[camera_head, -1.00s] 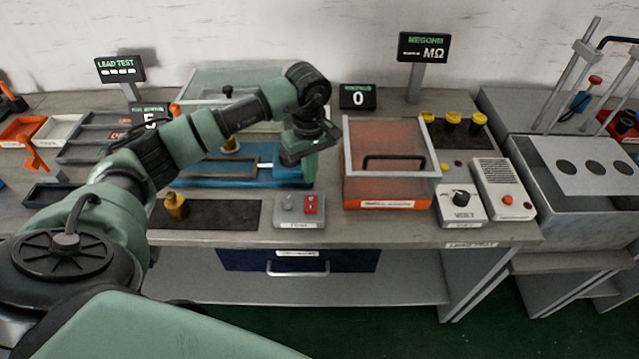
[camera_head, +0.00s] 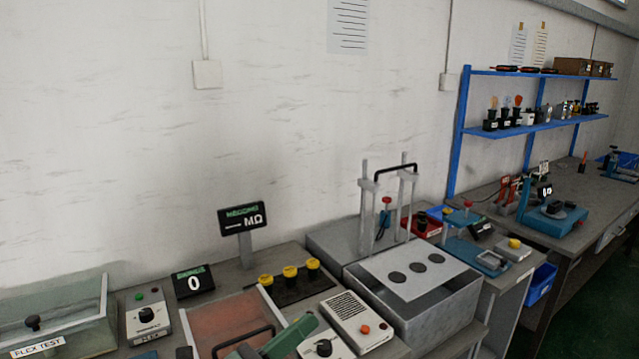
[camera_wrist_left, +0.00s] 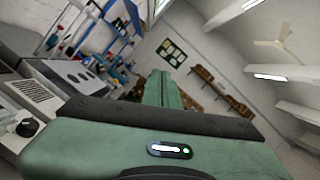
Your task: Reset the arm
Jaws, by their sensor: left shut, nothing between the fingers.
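My left gripper (camera_head: 292,336) shows only in part at the bottom edge of the head view, as a green piece beside the orange-red box with a black handle. In the left wrist view its green fingers (camera_wrist_left: 162,88) are together with nothing between them. The rest of my left arm is out of the head view. My right gripper is in neither view.
An orange-red box (camera_head: 228,319), a grey meter box with a speaker grille (camera_head: 357,318) and a tank with a holed lid (camera_head: 415,276) stand close by. Yellow-capped posts (camera_head: 289,272) and a MEGOHM display (camera_head: 242,219) stand behind. A blue shelf (camera_head: 520,128) is far right.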

